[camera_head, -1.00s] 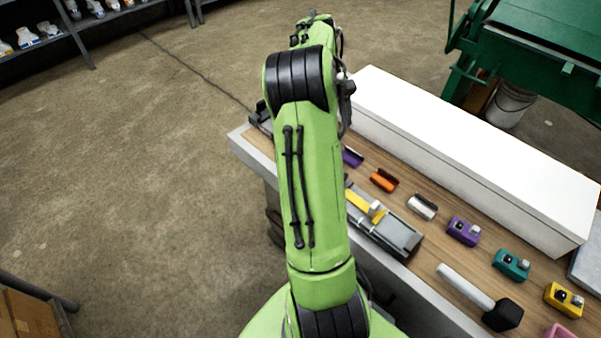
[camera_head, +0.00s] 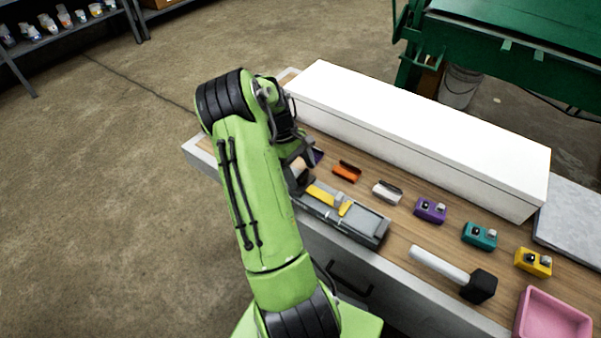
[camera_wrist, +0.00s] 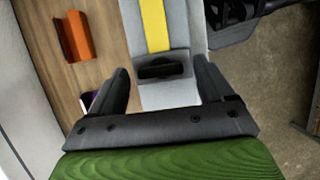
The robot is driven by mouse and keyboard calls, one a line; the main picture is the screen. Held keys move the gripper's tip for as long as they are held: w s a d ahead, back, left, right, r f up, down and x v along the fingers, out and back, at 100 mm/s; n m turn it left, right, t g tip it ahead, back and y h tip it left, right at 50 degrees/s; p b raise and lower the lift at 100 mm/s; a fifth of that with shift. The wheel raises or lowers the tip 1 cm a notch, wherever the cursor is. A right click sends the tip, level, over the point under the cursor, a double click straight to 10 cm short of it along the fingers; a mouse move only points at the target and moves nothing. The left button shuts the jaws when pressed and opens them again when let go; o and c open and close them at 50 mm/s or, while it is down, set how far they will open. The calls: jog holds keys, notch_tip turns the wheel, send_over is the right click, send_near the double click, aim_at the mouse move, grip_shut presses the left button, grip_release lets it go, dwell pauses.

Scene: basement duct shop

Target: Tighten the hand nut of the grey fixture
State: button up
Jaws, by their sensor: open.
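The grey fixture (camera_head: 365,224) lies along the front edge of the bench, with a yellow strip along its middle; it also shows in the wrist view (camera_wrist: 185,22). A dark bar-shaped part (camera_wrist: 160,69) sits across the fixture near the strip's end; it looks like the hand nut, but its shape is not clear. My gripper (camera_wrist: 162,76) is open over this end of the fixture. The dark part appears between the fingertips, and I cannot tell whether they touch it. In the head view my arm partly hides the gripper and the fixture's far end.
Behind the fixture lie orange (camera_head: 347,171) and white (camera_head: 387,192) channel pieces. Purple (camera_head: 430,210), teal (camera_head: 480,236) and yellow (camera_head: 533,262) blocks follow to the right. A mallet (camera_head: 440,266), a pink tray (camera_head: 531,322) and a long white box (camera_head: 420,140) are also on the bench.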

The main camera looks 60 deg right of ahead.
jog(key=shift+s+f, duration=0.15)
jog(key=shift+f, duration=0.15)
jog(key=shift+c, duration=0.3)
jog(key=c, duration=1)
